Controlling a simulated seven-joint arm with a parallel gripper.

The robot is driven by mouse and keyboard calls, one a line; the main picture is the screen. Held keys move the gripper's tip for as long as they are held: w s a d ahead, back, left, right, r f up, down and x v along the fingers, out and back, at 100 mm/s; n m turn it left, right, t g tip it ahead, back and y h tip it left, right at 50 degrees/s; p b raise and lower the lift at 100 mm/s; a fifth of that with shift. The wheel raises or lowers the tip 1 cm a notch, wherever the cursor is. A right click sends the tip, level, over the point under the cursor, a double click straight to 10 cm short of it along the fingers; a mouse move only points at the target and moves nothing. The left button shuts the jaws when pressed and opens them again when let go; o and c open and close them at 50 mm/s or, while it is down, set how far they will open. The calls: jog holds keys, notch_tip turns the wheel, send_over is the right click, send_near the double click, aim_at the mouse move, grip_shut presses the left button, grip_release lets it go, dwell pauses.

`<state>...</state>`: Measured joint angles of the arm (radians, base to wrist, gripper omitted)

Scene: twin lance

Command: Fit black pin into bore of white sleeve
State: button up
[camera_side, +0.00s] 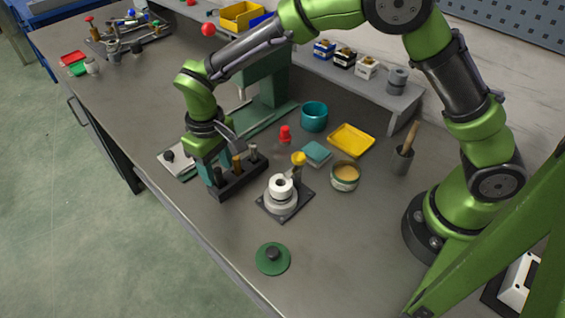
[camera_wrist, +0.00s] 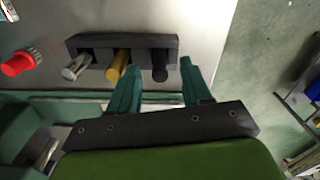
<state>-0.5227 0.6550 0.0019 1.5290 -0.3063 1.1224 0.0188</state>
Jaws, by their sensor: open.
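The black pin (camera_wrist: 160,66) stands in one end slot of a dark rack (camera_wrist: 88,42), beside a brass pin (camera_wrist: 118,66) and a silver pin (camera_wrist: 76,67). My gripper (camera_wrist: 159,67) is open, with one teal finger on each side of the black pin. A gap shows between the pin and each finger. In the side view my gripper (camera_side: 214,178) is down at the rack's near left end, and the black pin (camera_side: 218,175) is partly covered. The white sleeve (camera_side: 281,185) stands upright on a grey round mount, its bore facing up.
The sleeve's mount sits on a dark square plate (camera_side: 290,212). A yellow-topped post (camera_side: 298,160), a tan-filled tin (camera_side: 345,178) and a teal block (camera_side: 316,153) stand near it. A green disc with a black knob (camera_side: 272,257) lies in front. A green press (camera_side: 265,90) rises behind the rack.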

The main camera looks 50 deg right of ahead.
jog(key=shift+f, duration=0.9)
jog(key=shift+c, duration=0.4)
grip_shut()
jog(key=shift+r, duration=0.1)
